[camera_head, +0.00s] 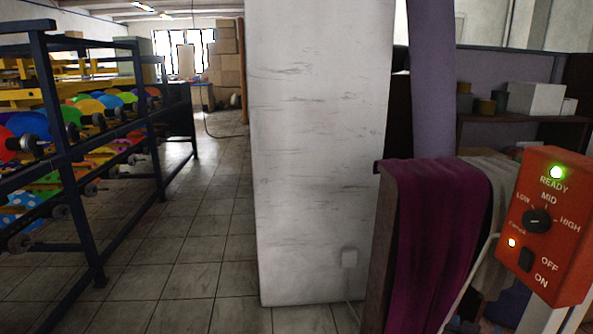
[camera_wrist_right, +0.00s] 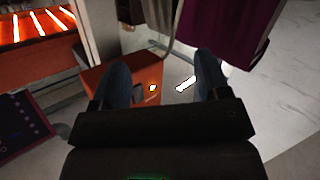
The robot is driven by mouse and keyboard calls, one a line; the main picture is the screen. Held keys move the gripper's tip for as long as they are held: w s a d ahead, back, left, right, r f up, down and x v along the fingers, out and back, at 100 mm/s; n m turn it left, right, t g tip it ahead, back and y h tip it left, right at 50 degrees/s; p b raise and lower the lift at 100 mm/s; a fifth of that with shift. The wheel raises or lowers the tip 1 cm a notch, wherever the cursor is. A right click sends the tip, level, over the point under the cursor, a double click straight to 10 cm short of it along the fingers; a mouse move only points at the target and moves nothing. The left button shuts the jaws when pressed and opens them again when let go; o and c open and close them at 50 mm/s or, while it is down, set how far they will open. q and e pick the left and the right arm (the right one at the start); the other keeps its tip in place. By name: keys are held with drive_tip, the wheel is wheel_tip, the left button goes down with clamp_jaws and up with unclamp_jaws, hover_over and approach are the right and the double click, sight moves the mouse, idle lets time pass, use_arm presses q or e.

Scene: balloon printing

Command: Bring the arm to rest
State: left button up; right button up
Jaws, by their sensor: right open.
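My right gripper (camera_wrist_right: 162,66) shows in the right wrist view with its two dark fingers wide apart and nothing between them. An orange box (camera_wrist_right: 147,76) with a small yellow light lies beyond and partly behind the fingers; I cannot tell how far it is from them. In the head view neither gripper shows. A red-orange control box (camera_head: 561,205) stands at the right edge, with a lit green READY light, a LOW-MID-HIGH knob and an OFF/ON switch. My left gripper is in neither view.
Glowing heater bars (camera_wrist_right: 35,25) show at upper left in the wrist view. A purple cloth (camera_head: 440,235) hangs beside the control box. A white pillar (camera_head: 320,150) stands mid-view. A dark rack (camera_head: 68,160) with colourful discs stands left; tiled floor (camera_head: 205,235) between is clear.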

use_arm(q)
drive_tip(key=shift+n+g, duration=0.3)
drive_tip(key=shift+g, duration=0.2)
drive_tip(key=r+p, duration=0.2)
drive_tip(key=p, duration=0.1)
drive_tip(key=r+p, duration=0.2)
drive_tip(key=p, duration=0.2)
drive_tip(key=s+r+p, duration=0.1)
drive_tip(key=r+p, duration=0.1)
drive_tip(key=p, duration=0.1)
use_arm(e)
drive_tip(key=s+a+f+n+y, duration=0.2)
drive_tip(key=s+a+y, duration=0.1)
drive_tip(key=s, duration=0.8)
drive_tip(key=s+a+f+n+y, duration=0.1)
drive_tip(key=s+y, duration=0.3)
drive_tip(key=s, duration=0.8)
drive_tip(key=s+a+f+n+y, duration=0.2)
drive_tip(key=s+a+n+y, duration=0.2)
drive_tip(key=s, duration=0.7)
drive_tip(key=shift+s+a+f+g, duration=0.15)
drive_tip(key=shift+a+f+g, duration=0.15)
drive_tip(key=shift+g, duration=0.1)
